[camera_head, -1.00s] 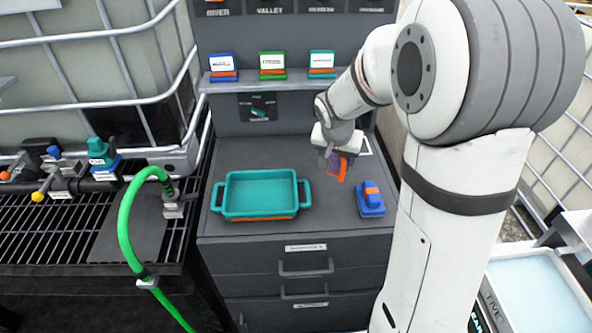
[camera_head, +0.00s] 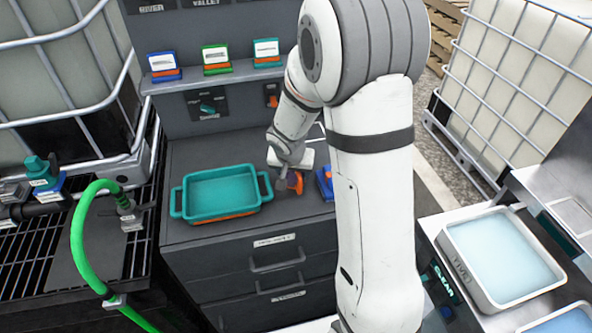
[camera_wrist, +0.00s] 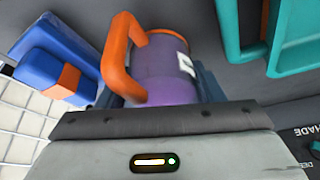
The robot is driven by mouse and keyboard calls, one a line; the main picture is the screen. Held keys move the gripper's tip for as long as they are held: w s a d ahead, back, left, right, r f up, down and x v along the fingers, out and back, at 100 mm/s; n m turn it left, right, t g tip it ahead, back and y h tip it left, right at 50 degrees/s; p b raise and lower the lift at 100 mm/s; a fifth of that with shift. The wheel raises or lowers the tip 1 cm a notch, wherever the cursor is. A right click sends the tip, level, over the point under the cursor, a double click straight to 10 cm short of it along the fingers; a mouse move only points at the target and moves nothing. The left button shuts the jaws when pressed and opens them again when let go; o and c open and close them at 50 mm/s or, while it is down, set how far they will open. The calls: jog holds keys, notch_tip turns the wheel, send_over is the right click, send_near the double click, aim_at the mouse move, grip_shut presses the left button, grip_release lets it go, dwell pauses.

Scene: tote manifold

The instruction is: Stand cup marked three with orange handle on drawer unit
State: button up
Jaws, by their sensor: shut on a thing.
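The purple cup (camera_wrist: 168,78) with an orange handle (camera_wrist: 116,62) is between the jaws of my gripper (camera_head: 291,178). A white label shows on its side at a steep angle; its mark cannot be read. In the head view only a little of the cup and its orange handle (camera_head: 298,182) shows; my gripper and arm hide the rest. The cup is over the right part of the dark drawer unit's top (camera_head: 225,302), right of the teal tray. Whether its base touches the top cannot be told.
The teal tray (camera_head: 178,202) stands left of the cup. A blue block with an orange band (camera_head: 324,184) is close on the right, partly behind my arm; it also shows in the wrist view (camera_wrist: 52,65). A shelf (camera_head: 207,77) with labelled holders is behind. A green hose (camera_head: 78,245) hangs left.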

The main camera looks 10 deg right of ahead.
jog(key=shift+f, duration=0.1)
jog(key=o, duration=1.2)
jog(key=shift+o, duration=0.2)
